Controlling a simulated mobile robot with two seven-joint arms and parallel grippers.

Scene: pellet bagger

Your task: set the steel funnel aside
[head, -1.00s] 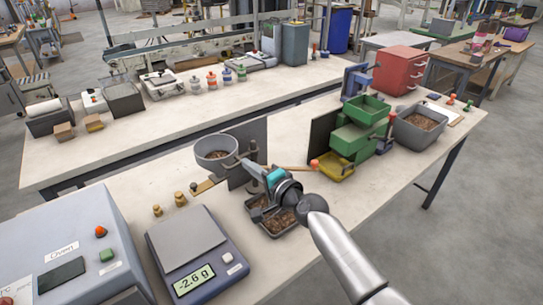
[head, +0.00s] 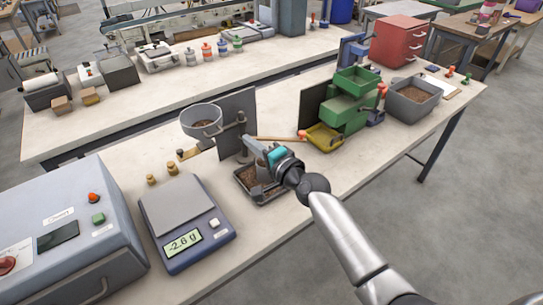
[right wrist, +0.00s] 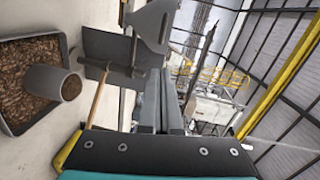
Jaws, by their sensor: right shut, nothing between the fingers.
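In the right wrist view the shut fingers (right wrist: 163,80) point towards a grey tapered piece (right wrist: 152,22) near the panel; I cannot tell whether this is the funnel. My left gripper is out of view.
A scale (head: 187,223) reading -2.6 g and a blue-grey machine (head: 65,235) stand at the left. A green stepped unit (head: 350,108) and a grey pellet bin (head: 412,101) stand at the right. In the wrist view a grey cup (right wrist: 52,82) sits in the pellet tray.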

